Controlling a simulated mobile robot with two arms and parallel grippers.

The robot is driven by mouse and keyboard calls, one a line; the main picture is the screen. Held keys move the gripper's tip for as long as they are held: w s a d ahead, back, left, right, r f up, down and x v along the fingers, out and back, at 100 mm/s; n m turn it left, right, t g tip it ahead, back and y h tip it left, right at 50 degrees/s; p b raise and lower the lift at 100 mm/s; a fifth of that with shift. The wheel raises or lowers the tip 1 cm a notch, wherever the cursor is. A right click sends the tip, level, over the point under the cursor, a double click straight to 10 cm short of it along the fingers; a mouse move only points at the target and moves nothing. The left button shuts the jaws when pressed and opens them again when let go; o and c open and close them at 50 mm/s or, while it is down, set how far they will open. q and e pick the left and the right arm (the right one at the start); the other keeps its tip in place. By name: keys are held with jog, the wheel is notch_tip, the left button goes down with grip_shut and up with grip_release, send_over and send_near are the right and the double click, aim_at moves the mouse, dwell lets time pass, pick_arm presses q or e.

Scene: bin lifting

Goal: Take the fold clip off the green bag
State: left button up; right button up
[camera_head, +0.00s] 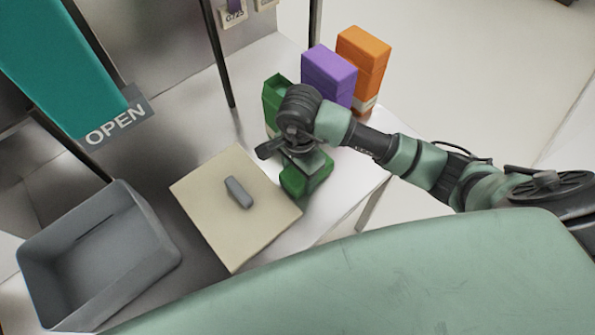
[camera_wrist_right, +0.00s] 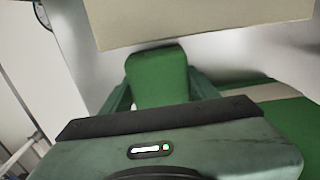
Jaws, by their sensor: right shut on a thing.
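The green bag (camera_head: 272,92) stands upright at the back of the metal counter, partly hidden behind my right gripper; its top looks open. A green surface with a pale band, likely this bag, shows at the right of the wrist view (camera_wrist_right: 302,128). My right gripper (camera_head: 301,174) is shut on a green block (camera_head: 292,181) in front of the bag. The block sits between the two fingers in the wrist view (camera_wrist_right: 158,75). A small grey clip-like piece (camera_head: 238,192) lies on the beige board, apart from the gripper. I see no clip on the bag's visible part. My left gripper is not in view.
A purple bag (camera_head: 329,72) and an orange bag (camera_head: 363,60) stand beside the green one. The beige board (camera_head: 205,185) lies left of the gripper. An empty grey bin (camera_head: 150,235) is at the far left. An OPEN sign (camera_head: 115,122) hangs above the counter.

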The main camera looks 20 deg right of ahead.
jog(key=shift+w+a+f, duration=0.15)
jog(key=shift+w+f, duration=0.15)
jog(key=shift+s+f, duration=0.1)
jog(key=shift+f, duration=0.05)
jog(key=o, duration=1.5)
jog(key=shift+o, duration=0.2)
